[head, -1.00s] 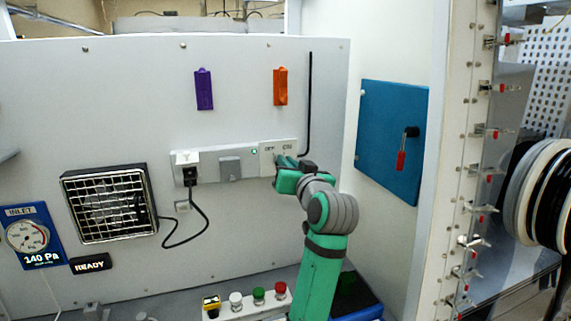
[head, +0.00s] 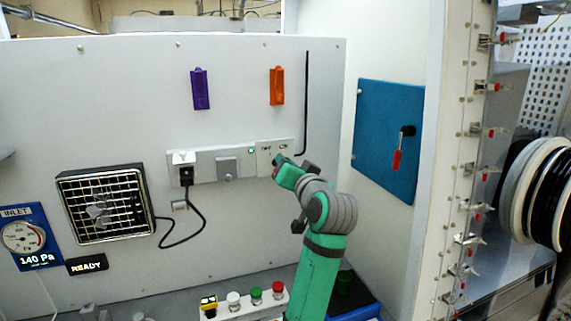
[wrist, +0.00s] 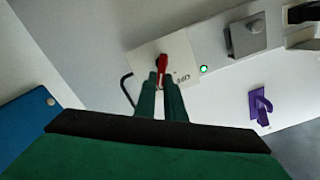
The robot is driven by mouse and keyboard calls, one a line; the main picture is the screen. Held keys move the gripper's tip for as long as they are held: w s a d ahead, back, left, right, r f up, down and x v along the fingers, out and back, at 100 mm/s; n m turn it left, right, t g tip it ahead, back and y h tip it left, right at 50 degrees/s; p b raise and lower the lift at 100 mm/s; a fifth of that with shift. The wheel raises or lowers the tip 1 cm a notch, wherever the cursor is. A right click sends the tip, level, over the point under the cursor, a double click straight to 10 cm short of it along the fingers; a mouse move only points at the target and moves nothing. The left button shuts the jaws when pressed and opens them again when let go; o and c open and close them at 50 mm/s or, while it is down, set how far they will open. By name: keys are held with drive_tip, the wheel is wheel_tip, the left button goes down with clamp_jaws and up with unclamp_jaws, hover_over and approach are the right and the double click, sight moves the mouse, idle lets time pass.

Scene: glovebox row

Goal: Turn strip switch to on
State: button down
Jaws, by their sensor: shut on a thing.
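The strip switch's red handle (wrist: 161,61) stands on a pale plate (wrist: 180,50) at the right end of the wall strip (head: 206,166). The wrist view is roughly upside down and shows the OFF lettering beside the handle. My gripper (wrist: 160,80) is shut on the red handle, with a dark green finger on each side. In the head view my gripper (head: 277,167) is at the plate, just below its OFF and ON lettering, and hides most of the handle. The handle's exact angle is hard to read.
A plug (head: 185,172) with a black cord sits in the strip, left of a grey box (head: 228,169). A green lamp (head: 251,150) is lit. Purple (head: 201,89) and orange (head: 277,86) pieces hang above. A black rod (head: 306,105) and blue panel (head: 388,140) are right.

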drive_tip(key=c, duration=1.8)
unclamp_jaws()
drive_tip(key=shift+c, duration=0.2)
drive_tip(key=shift+s, duration=0.1)
drive_tip(key=v, duration=1)
drive_tip(key=shift+s, duration=0.35)
drive_tip(key=shift+d, duration=0.2)
